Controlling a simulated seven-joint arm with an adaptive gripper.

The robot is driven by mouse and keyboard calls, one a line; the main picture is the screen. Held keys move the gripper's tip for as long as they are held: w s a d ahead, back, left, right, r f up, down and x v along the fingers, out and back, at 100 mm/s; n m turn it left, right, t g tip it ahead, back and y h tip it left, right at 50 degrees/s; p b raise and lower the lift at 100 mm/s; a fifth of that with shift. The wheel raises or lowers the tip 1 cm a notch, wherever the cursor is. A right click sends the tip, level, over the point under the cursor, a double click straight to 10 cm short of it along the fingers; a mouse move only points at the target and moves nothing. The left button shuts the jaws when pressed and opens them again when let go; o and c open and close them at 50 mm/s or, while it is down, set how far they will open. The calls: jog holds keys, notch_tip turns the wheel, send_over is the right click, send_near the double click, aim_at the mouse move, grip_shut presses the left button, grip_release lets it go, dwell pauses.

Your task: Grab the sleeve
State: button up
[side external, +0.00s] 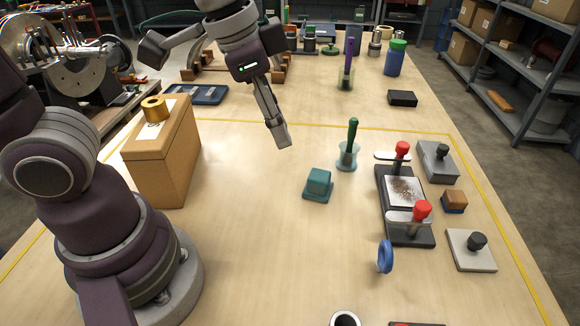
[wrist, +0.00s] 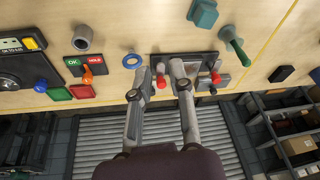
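Two hollow pieces could be the sleeve, and I cannot tell which is meant. A brass-coloured flanged ring (side external: 155,109) lies on top of a cardboard box at the left. A grey hollow cylinder (wrist: 82,38) stands on the table in the wrist view; its dark-mouthed top (side external: 345,319) seems to show at the bottom edge of the side view. My gripper (side external: 280,138) is in the air above the table, right of the box. In the wrist view its two fingers (wrist: 161,67) are apart with nothing held. It touches neither piece.
The cardboard box (side external: 164,160) stands tall near my base. A black fixture (side external: 405,222) with red knobs, a blue ring (side external: 385,257), a teal block (side external: 318,185) and a green-handled tool (side external: 352,135) stand to the right. The table between box and teal block is clear.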

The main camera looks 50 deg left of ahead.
jog(key=w+d+f+m+g, duration=0.1)
jog(key=d+f+m, duration=0.15)
jog(key=d, duration=0.25)
jog(key=d+f+m+g, duration=0.1)
jog(key=d+m, duration=0.2)
jog(key=d, duration=0.1)
jog(key=m+g+y, duration=0.1)
jog(key=m, duration=0.4)
send_near(353, 315)
notch_tip(353, 315, down, 10)
jog(key=shift+w+f, duration=0.15)
jog(key=shift+f, duration=0.05)
grip_shut()
jog(key=shift+d, duration=0.1)
